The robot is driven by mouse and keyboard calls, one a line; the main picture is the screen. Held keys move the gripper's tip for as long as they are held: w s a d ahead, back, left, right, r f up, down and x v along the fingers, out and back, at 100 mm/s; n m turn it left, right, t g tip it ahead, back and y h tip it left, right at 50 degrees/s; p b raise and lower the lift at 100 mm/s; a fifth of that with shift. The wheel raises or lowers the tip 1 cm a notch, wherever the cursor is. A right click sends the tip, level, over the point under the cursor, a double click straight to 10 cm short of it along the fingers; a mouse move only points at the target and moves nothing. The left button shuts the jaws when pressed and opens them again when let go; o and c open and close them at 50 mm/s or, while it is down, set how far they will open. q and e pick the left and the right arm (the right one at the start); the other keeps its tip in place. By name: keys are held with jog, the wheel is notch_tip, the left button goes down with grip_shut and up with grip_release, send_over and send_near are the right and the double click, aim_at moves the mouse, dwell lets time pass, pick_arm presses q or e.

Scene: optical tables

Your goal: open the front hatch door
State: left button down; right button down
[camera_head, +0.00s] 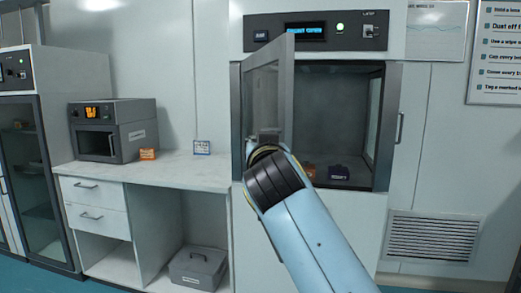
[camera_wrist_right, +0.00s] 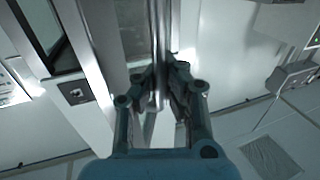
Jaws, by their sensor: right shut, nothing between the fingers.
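The front hatch door (camera_head: 266,95), a glass pane in a grey frame, stands swung outward at the left of the hatch opening (camera_head: 345,110). The dark interior shows through the opening. My right arm comes up from the bottom, its wrist against the lower part of the door in the head view. The wrist hides the fingers there. In the right wrist view my right gripper (camera_wrist_right: 160,92) is shut, with a narrow upright metal edge or bar (camera_wrist_right: 159,35) right at its fingertips. I cannot tell whether they touch. My left gripper is not in view.
An orange item (camera_head: 309,170) and a dark blue labelled box (camera_head: 339,172) sit inside the hatch. A control panel (camera_head: 317,32) is above. At the left, a counter (camera_head: 170,172) bears a small oven-like unit (camera_head: 113,130). A grey lidded box (camera_head: 198,268) sits below.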

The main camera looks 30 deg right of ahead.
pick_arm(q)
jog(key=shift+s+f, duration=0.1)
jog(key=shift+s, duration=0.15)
pick_arm(e)
jog(key=shift+w+a+f, duration=0.1)
jog(key=shift+a+f, duration=0.2)
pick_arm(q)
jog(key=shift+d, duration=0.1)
pick_arm(e)
jog(key=c, duration=2)
grip_release()
jog(key=shift+c, duration=0.2)
jog(key=o, duration=0.7)
jog(key=shift+s+r, duration=0.25)
jog(key=shift+c, duration=0.2)
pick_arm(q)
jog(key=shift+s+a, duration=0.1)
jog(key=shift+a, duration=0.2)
pick_arm(e)
jog(key=shift+w, duration=0.15)
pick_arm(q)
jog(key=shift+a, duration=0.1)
